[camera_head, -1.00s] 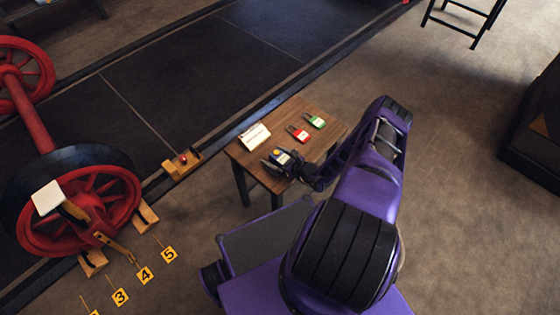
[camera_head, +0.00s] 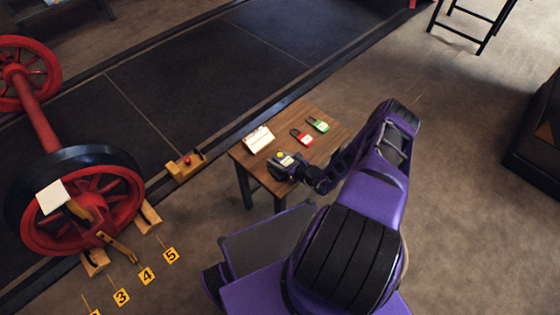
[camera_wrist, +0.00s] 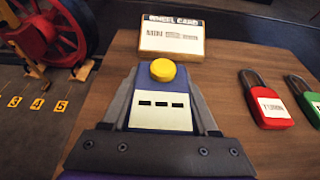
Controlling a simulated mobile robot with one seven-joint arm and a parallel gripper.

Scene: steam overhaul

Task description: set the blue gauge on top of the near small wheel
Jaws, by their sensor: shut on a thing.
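The blue gauge (camera_wrist: 162,108) has a yellow knob and a white face with dark dashes. My gripper (camera_wrist: 165,104) is shut on it, one finger at each side. In the head view the gauge (camera_head: 286,160) is at the near left part of the small wooden table, its yellow knob upward. I cannot tell whether it touches the tabletop. The near wheel (camera_head: 127,207), red with spokes and a black rim, stands upright at the left, well away from my gripper. Part of a red wheel (camera_wrist: 72,35) shows at upper left in the wrist view.
The wooden table (camera_head: 322,152) also holds a white wheel card (camera_head: 258,139), a red padlock (camera_head: 302,138) and a green padlock (camera_head: 318,124). Wooden chocks (camera_head: 150,218) flank the wheel's foot. A pale plate (camera_head: 52,197) sits before it. Numbered yellow markers (camera_head: 147,275) lie on the floor.

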